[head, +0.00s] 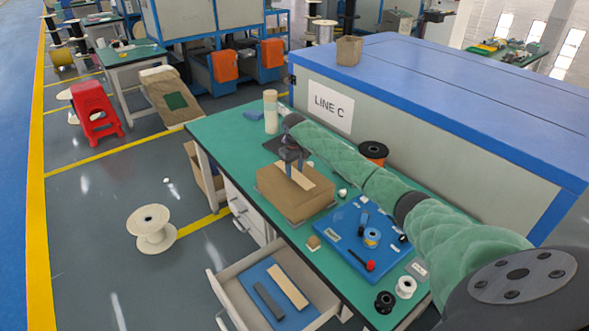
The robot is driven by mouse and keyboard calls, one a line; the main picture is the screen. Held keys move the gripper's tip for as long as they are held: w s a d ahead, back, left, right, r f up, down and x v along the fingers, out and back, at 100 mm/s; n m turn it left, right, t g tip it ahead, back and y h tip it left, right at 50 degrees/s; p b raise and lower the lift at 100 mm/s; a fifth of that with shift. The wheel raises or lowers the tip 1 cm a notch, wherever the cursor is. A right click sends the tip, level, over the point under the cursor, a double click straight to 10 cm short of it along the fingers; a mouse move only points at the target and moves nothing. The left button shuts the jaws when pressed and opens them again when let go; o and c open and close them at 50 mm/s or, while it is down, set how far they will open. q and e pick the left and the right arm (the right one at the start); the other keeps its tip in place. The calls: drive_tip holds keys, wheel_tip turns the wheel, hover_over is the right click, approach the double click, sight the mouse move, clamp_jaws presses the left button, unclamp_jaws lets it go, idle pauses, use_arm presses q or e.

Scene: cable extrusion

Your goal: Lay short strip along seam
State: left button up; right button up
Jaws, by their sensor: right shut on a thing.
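A closed brown cardboard box (283,197) sits on the green table top. A short pale tan strip (303,180) lies over the top of the box, running from upper left to lower right. My right gripper (291,166) points down at the strip's upper-left part and is shut on the strip. The fingers hide part of the strip, and I cannot tell whether its whole length touches the box. My left gripper is not in view.
An open drawer (222,284) holds a longer tan strip (288,286) and a dark grey strip (269,301) on a blue liner. A blue mat (338,238) with small tools lies right of the box.

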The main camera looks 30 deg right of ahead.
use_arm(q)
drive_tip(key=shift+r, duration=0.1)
use_arm(e)
drive_tip(key=shift+f, duration=0.5)
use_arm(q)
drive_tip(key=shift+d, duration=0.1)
use_arm(e)
drive_tip(key=o, duration=0.8)
drive_tip(key=shift+o, duration=0.2)
drive_tip(key=shift+r, duration=0.15)
wheel_tip(320, 180, up, 6)
drive_tip(key=shift+f+b, duration=0.1)
drive_tip(key=shift+b, duration=1.15)
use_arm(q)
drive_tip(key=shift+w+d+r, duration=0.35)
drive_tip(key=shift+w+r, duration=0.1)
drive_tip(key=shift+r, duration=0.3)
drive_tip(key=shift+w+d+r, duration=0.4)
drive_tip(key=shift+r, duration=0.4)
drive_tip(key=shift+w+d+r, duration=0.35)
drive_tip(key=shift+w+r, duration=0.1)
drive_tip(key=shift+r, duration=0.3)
use_arm(e)
drive_tip(key=shift+r, duration=0.8)
